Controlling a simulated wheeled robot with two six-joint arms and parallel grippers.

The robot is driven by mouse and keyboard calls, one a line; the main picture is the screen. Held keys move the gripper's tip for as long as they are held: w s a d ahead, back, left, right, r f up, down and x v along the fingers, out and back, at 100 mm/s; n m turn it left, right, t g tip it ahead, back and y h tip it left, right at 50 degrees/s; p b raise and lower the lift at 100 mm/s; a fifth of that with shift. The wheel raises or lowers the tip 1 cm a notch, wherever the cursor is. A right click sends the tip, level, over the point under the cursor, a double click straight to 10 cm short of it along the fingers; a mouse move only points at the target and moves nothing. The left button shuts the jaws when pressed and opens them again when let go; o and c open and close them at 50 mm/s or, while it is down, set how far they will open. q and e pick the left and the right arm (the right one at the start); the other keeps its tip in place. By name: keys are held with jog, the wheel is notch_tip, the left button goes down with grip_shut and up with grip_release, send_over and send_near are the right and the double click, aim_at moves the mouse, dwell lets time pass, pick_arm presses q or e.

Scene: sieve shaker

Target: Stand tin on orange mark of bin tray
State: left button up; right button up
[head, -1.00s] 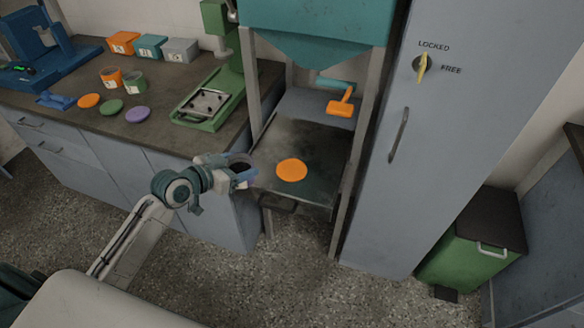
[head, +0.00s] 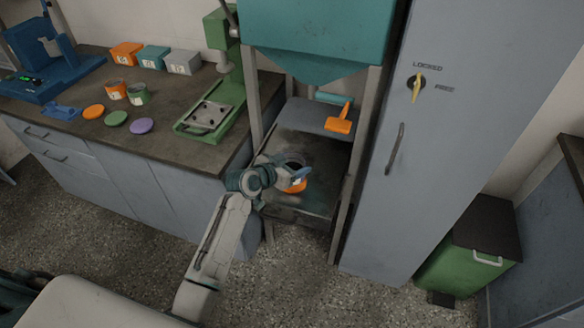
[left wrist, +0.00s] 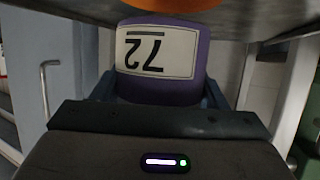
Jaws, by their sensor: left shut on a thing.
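A purple tin with a white label reading 72 (left wrist: 157,52) fills the middle of the left wrist view, where it appears upside down. My left gripper (head: 297,176) is shut on this tin over the bin tray (head: 322,158). In the head view the gripper and arm largely hide the tin. The orange mark (head: 294,188) shows partly beside and below the gripper. It also shows at the top edge of the left wrist view (left wrist: 172,4), close to the tin's base. I cannot tell whether the tin touches the tray. My right gripper is not in view.
A teal hopper (head: 315,30) hangs above the tray between metal posts. An orange-handled tool (head: 339,122) is behind the tray. A grey cabinet (head: 440,160) stands to the right. The bench (head: 165,155) at left holds coloured discs, tins and a green press (head: 212,112).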

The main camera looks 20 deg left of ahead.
pick_arm(q)
notch_tip(320, 180, down, 2)
jog(key=shift+f, duration=0.2)
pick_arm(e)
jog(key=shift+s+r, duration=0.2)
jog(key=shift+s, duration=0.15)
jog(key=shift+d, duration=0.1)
